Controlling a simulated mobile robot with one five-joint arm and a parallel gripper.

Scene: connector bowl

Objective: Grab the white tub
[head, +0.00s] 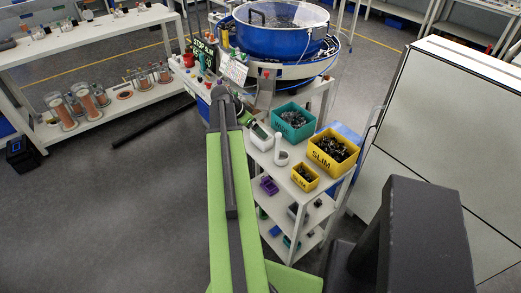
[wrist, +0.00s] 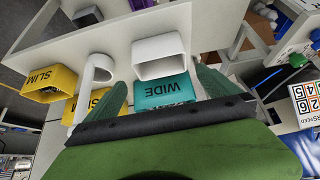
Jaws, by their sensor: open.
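The white tub (wrist: 160,50) is an open, rectangular container on the white shelf top. In the wrist view it shows above the gap between my fingertips, its hollow side facing the camera. In the head view a white piece, likely the tub (head: 262,141), shows just past the gripper and is partly hidden by it. My gripper (wrist: 161,86) has its two green fingers spread wide with nothing held between them. In the head view my gripper (head: 255,127) is over the shelf's left part. I cannot tell how far the fingers are from the tub.
A teal WIDE bin (head: 293,123), a large yellow SLIM bin (head: 332,152) and a small yellow SLIM bin (head: 305,178) stand nearby. A white looped holder (head: 281,151) is close beside the tub. A blue bowl feeder (head: 280,35) rises behind.

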